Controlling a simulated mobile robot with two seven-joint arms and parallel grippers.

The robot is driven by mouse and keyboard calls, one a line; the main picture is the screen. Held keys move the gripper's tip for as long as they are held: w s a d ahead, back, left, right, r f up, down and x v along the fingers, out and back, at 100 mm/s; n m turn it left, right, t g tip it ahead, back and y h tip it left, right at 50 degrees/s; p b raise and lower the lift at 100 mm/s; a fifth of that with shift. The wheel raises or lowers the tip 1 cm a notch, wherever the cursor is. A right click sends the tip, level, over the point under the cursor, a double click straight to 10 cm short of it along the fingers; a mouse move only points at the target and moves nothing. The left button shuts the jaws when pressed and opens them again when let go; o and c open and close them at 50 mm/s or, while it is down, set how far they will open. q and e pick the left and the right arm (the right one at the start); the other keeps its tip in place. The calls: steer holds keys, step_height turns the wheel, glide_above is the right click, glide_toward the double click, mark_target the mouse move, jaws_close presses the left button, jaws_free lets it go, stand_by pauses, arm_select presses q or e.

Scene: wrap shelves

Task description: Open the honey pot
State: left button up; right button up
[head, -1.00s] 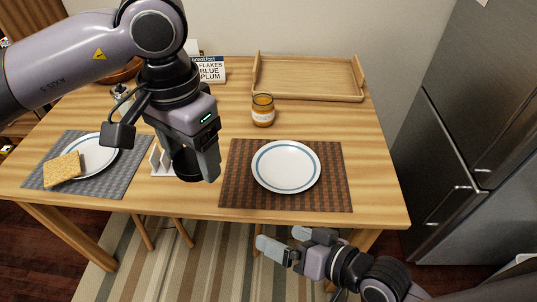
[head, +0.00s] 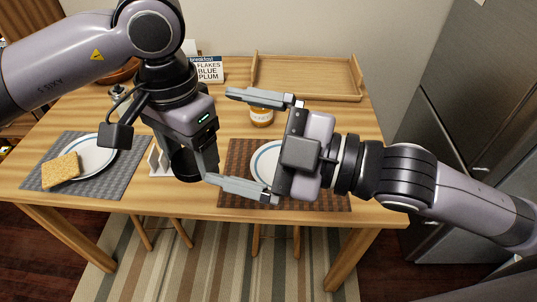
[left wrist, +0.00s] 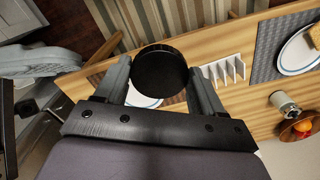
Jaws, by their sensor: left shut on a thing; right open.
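My left gripper (head: 192,172) is shut on a dark round cylinder (head: 190,165), held beside the near side of the table. In the left wrist view its flat black round face (left wrist: 160,72) sits between the two fingers; I cannot tell whether it is a lid or a whole pot. My right gripper (head: 222,138) is open and empty, fingers pointing left, one above and one below the level of the dark cylinder. An amber jar with a pale label (head: 262,118) stands on the table behind; the right gripper's upper finger hides its top.
A plate (head: 262,160) on a brown mat (head: 236,152) is partly hidden by my right gripper. A wooden tray (head: 310,90) stands at the back. A white rack (head: 156,160) is close left of the dark cylinder. A grey mat (head: 112,185) holds a plate and toast (head: 62,171).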

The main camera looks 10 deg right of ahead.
step_height(320, 180, up, 3)
steer(key=s+n+g, duration=0.1)
steer(key=s+n, duration=0.1)
steer(key=n, duration=0.4)
steer(key=n+h, duration=0.4)
steer(key=n, duration=1.7)
glide_toward(193, 161)
steer(key=shift+x, duration=4.6)
